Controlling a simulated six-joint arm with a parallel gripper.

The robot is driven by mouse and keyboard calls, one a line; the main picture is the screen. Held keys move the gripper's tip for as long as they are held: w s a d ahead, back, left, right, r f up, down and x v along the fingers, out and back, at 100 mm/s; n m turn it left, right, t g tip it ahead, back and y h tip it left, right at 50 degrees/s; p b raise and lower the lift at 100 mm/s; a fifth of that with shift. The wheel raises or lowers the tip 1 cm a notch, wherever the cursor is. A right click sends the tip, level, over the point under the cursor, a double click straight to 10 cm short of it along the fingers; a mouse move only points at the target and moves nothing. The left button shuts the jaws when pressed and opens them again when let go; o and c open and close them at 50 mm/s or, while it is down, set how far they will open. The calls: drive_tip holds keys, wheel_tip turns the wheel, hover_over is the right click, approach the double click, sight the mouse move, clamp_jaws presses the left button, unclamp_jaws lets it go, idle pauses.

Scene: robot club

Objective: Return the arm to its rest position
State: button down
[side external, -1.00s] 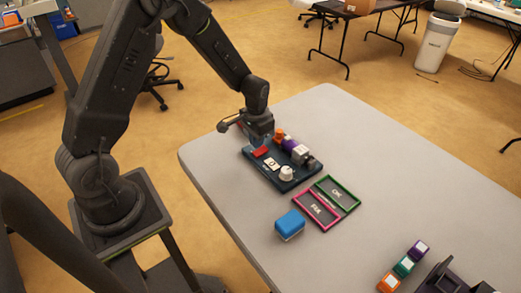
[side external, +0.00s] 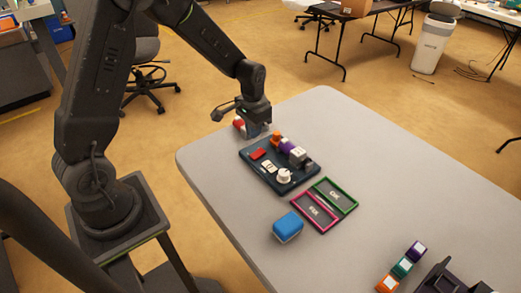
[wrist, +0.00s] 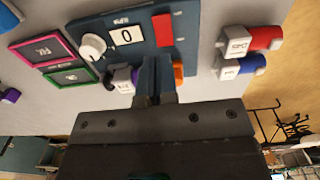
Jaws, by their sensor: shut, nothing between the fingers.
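My gripper (side external: 253,130) is above the far-left part of the grey table, just past the far edge of a dark blue panel. Its fingers (wrist: 155,78) are closed together and hold nothing. The panel (side external: 262,177) carries a red block (side external: 258,154), a white "0" plate (side external: 269,166) and a white knob (side external: 284,175). An orange piece (side external: 276,138), a purple piece (side external: 287,146) and a pale piece (side external: 298,155) line its far side. In the wrist view the fingers partly cover the panel's edge, close to the orange piece (wrist: 178,74).
A red-and-white piece (wrist: 262,38) and a blue-and-white piece (wrist: 250,65) lie beside the panel. Pink (side external: 298,211) and green (side external: 346,205) framed trays and a blue block (side external: 288,227) are nearer. Several coloured blocks and a dark holder occupy the front right. The table's right side is clear.

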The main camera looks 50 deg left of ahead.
drive_tip(key=s+d+r+t, duration=0.2)
drive_tip(key=s+d+r, duration=0.15)
drive_tip(key=r, duration=0.55)
drive_tip(key=s+d+r+t, duration=0.1)
drive_tip(key=s+d+r, duration=0.1)
drive_tip(key=s+r, duration=0.3)
drive_tip(key=s+d+r+t, duration=0.2)
drive_tip(key=s+r, duration=0.4)
drive_tip(key=s, duration=0.5)
drive_tip(key=shift+s+d+r, duration=0.2)
drive_tip(key=shift+s+d, duration=0.15)
drive_tip(key=shift+d, duration=0.15)
